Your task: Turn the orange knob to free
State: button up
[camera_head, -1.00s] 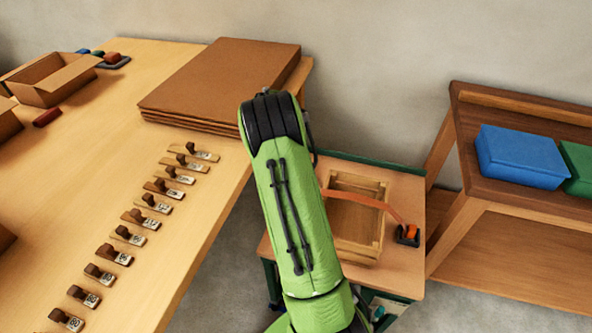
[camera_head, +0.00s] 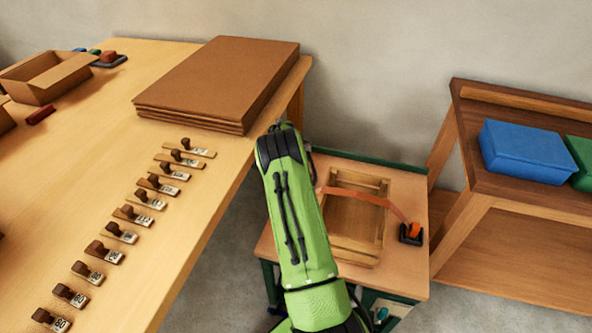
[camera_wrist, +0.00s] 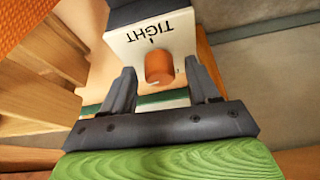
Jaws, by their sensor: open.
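In the wrist view the orange knob (camera_wrist: 159,68) sits on a white plate (camera_wrist: 122,46) marked TIGHT, which reads upside down. A small pale mark shows near the knob's lower edge. My gripper (camera_wrist: 161,82) is open, with one dark finger on each side of the knob in the picture and gaps between. I cannot tell whether the fingers reach to the knob's depth. In the head view a small orange part (camera_head: 414,231) sits on a black fitting (camera_head: 410,240) at the end of an orange strap (camera_head: 372,197). My gripper is hidden there.
The strap crosses a wooden crate (camera_head: 340,248) on a small table (camera_head: 412,275). A shelf (camera_head: 462,180) with a blue box (camera_head: 525,154) stands at the right. At the left a long table (camera_head: 150,270) holds stamps and stacked brown boards (camera_head: 222,80).

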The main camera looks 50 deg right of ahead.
jog(key=c, duration=1)
jog(key=shift+c, duration=0.2)
jog(key=n, duration=0.3)
jog(key=shift+s+t+y+b, duration=0.1)
jog(key=shift+t+y+b, duration=0.2)
jog(key=shift+t+b, duration=0.1)
jog(key=n+t+y, duration=0.1)
jog(key=n, duration=0.3)
jog(key=shift+s+d+b, duration=0.1)
jog(key=shift+d+b, duration=0.05)
jog(key=shift+b, duration=0.15)
jog(key=n, duration=0.2)
jog(key=n+y, duration=0.1)
jog(key=n, duration=0.1)
jog(key=shift+d+t+y, duration=0.1)
jog(key=shift+t+y, duration=0.2)
jog(key=shift+t, duration=0.1)
jog(key=n, duration=0.2)
jog(key=n+y, duration=0.1)
jog(key=n, duration=0.1)
jog(key=shift+d+y, duration=0.1)
jog(key=shift+y, duration=0.2)
jog(key=shift+n, duration=0.3)
